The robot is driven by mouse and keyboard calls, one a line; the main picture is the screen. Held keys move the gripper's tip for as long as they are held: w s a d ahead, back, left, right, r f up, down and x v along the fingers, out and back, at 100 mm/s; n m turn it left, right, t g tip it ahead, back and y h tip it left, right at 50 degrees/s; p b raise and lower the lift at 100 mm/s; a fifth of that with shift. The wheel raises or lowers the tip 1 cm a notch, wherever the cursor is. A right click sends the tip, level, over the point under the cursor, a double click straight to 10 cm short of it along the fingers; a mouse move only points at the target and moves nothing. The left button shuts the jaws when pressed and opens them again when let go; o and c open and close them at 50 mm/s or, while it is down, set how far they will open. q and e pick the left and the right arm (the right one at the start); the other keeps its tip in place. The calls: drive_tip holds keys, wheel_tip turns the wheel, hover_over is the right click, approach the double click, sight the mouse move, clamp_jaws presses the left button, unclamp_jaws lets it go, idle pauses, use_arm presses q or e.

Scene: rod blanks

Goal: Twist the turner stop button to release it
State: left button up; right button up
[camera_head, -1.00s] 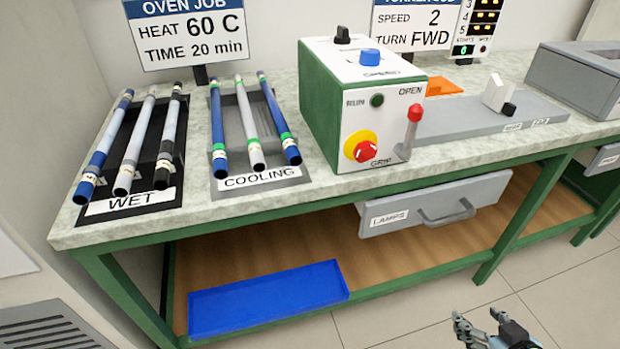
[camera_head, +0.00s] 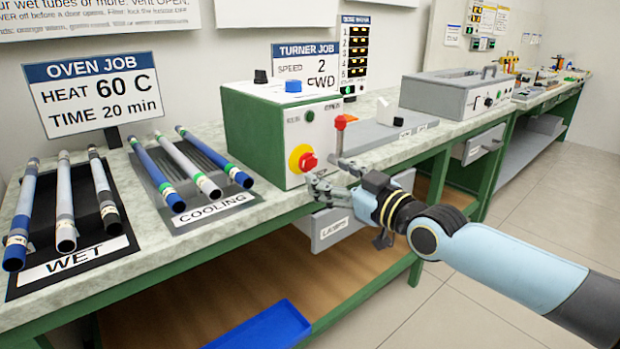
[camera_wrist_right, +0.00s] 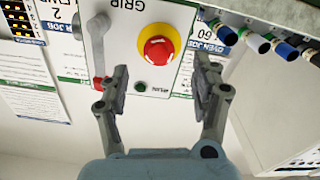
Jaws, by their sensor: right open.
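The turner stop button (camera_head: 306,160) is a red knob on a yellow collar, on the white front face of the green-sided turner box (camera_head: 262,135). In the right wrist view the red button (camera_wrist_right: 157,48) sits ahead of my fingers, near the middle top. My right gripper (camera_head: 328,178) is in front of the box's lower front, close to the button. In the wrist view the right gripper (camera_wrist_right: 162,80) is open, one finger on each side of the button's line, with nothing between the tips. My left gripper is not in view.
A red-tipped lever (camera_head: 341,124) stands just right of the button, close to my right gripper. Racks marked WET (camera_head: 122,243) and COOLING (camera_head: 246,196) hold tubes at left. A drawer (camera_head: 325,228) is below. A blue tray (camera_head: 262,330) lies on the lower shelf.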

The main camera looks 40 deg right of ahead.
sight(311, 165)
drive_tip(key=w, duration=0.1)
drive_tip(key=w+b, duration=0.1)
drive_tip(key=w, duration=0.1)
drive_tip(key=w+b, duration=0.1)
drive_tip(key=shift+w+a+f, duration=0.1)
drive_tip(key=shift+w+f, duration=0.2)
drive_tip(key=shift+w, duration=0.05)
drive_tip(key=shift+w+r+b, duration=0.2)
drive_tip(key=shift+w+b, duration=0.15)
drive_tip(key=shift+w, duration=0.3)
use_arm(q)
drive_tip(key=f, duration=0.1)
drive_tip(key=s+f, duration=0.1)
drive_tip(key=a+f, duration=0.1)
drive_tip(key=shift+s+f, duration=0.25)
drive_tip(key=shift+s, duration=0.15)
